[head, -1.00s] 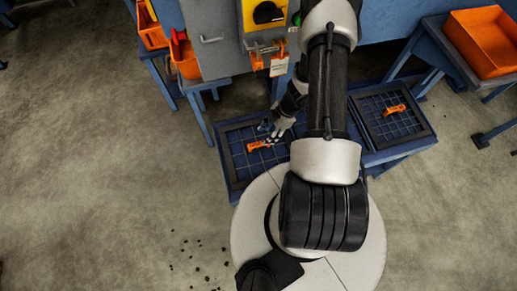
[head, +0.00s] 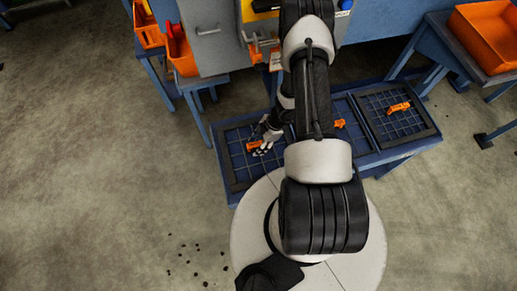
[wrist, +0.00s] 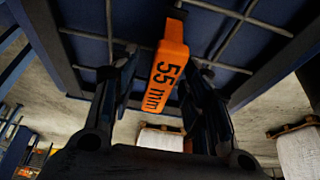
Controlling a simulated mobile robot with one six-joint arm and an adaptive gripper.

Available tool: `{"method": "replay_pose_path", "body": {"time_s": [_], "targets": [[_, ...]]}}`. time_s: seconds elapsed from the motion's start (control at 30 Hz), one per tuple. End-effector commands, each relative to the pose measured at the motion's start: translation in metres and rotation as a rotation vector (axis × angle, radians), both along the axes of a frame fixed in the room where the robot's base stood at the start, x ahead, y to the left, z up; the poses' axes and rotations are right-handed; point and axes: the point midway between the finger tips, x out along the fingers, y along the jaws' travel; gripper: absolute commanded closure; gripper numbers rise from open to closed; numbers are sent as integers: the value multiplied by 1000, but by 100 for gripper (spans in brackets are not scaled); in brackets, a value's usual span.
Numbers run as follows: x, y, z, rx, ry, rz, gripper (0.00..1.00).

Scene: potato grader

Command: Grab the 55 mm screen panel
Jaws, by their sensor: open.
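The 55 mm screen panel is a dark-framed wire grid (head: 236,135), lying at the left end of a blue rack. Its orange handle (head: 253,146) shows beside my gripper (head: 264,143) in the head view. In the wrist view the orange handle (wrist: 170,60) reads "55 mm" and lies between the two fingers of my gripper (wrist: 160,75). The fingers are open, with gaps on both sides of the handle. The grid (wrist: 100,47) fills the upper part of that view. My arm hides part of the rack in the head view.
A second screen panel (head: 375,127) with an orange handle (head: 398,107) lies at the rack's right end. Another orange handle (head: 340,123) shows in the middle, partly behind my arm. A grey cabinet (head: 205,38) and orange bins (head: 183,55) stand behind.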

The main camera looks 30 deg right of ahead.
Motion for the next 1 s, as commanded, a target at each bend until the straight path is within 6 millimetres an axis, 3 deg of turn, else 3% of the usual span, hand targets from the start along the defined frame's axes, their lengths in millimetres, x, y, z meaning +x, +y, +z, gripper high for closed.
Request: {"method": "replay_pose_path", "body": {"time_s": [0.67, 1.0], "targets": [[0, 0, 1, 0, 0, -1, 99], [0, 0, 0, 0, 0, -1, 100]]}}
